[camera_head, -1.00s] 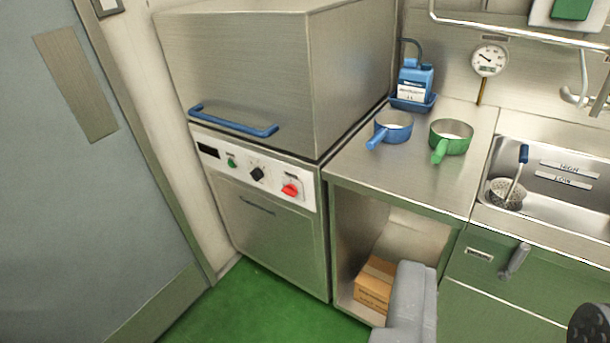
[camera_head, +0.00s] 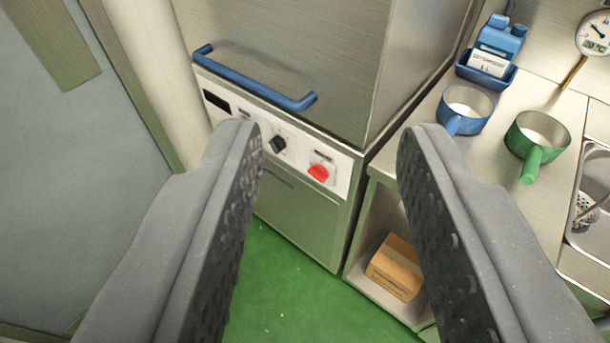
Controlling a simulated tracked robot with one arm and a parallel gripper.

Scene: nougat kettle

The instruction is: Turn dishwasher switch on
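The dishwasher (camera_head: 305,215) is a steel hood machine with a blue bar handle (camera_head: 255,80) across its front. Below the handle is a white control panel (camera_head: 342,166). On it are a dark display (camera_head: 217,101), a black knob (camera_head: 278,144) and a red switch (camera_head: 318,173) at the right end. My gripper (camera_head: 328,140) is open and empty, its two grey textured fingers spread wide. The red switch and black knob show between the fingers, with the gripper apart from the panel. The left finger hides the green button seen earlier on the panel.
A steel counter (camera_head: 500,190) to the right holds a blue pan (camera_head: 465,108), a green pan (camera_head: 537,140) and a blue bottle (camera_head: 498,45) in a tray. A cardboard box (camera_head: 396,268) sits on the shelf below. A grey door (camera_head: 60,190) stands at left.

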